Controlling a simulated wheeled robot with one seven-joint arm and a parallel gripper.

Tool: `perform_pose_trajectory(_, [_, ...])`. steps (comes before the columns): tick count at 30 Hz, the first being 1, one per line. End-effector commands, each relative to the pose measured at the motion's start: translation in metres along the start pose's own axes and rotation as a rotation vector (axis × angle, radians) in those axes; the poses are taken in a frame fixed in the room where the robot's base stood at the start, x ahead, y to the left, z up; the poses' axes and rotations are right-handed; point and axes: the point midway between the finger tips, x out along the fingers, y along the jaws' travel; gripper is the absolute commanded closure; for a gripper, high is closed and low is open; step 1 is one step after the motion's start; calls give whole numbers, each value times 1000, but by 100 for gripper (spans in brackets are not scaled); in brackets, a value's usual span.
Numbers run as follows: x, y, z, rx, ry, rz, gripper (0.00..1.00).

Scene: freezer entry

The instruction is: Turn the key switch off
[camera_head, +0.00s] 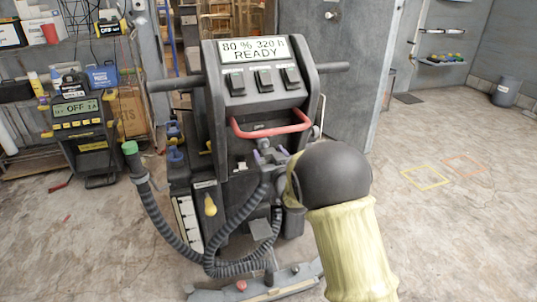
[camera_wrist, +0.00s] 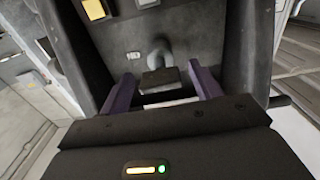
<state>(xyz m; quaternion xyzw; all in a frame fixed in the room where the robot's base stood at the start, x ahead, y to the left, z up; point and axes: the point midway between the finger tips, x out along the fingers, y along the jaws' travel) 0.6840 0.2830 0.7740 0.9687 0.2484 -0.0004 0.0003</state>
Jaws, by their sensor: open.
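The machine (camera_head: 228,130) stands upright in the middle of the head view, its display (camera_head: 252,49) reading "80 % 320 h READY". A grey knob-like part, which looks like the key switch (camera_wrist: 158,62), sticks out of the machine's dark face in the wrist view. In the head view a small grey part shows below the red handle, close to my gripper. My gripper (camera_head: 270,156) is open, its purple fingers apart. In the wrist view the fingers (camera_wrist: 164,88) stand on either side of the grey part, with a gap at each side. I cannot tell if they touch it.
The red handle (camera_head: 270,131) arches just above my gripper. A ribbed hose (camera_head: 160,213) with a green end hangs at the left. A charger (camera_head: 82,130) showing "OFF" stands further left. The floor at the right is clear, with yellow and orange outlines.

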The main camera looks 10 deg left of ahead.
Motion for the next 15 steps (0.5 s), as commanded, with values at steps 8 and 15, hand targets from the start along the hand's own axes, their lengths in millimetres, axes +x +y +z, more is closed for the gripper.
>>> perform_pose_trajectory(8, [11, 0, 0, 1, 0, 0, 36])
perform_pose_trajectory(15, [11, 0, 0, 1, 0, 0, 52])
